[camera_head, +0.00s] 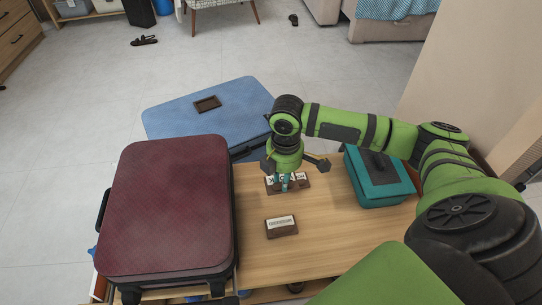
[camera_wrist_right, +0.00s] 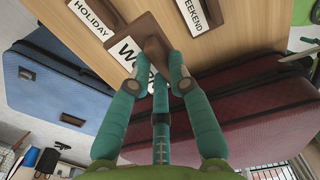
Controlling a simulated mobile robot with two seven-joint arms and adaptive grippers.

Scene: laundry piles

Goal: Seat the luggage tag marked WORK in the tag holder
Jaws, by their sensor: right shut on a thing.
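My right gripper (camera_head: 284,181) points down over the table, its teal fingers shut on the brown grip of a white tag. In the right wrist view the gripper (camera_wrist_right: 158,82) covers part of this WORK tag (camera_wrist_right: 124,50); only its first letters show clearly. The tag is at a brown rack (camera_head: 303,184), beside the HOLIDAY tag (camera_wrist_right: 91,17); I cannot tell whether it is lifted clear. A brown frame (camera_head: 208,104) that looks like the tag holder lies on the blue suitcase (camera_head: 175,122). My left gripper is not in view.
The WEEKEND tag (camera_wrist_right: 194,15) is in a separate brown block (camera_head: 282,231) nearer me. A maroon suitcase (camera_head: 170,200) fills the table's left side. A teal case (camera_head: 372,190) stands at the right.

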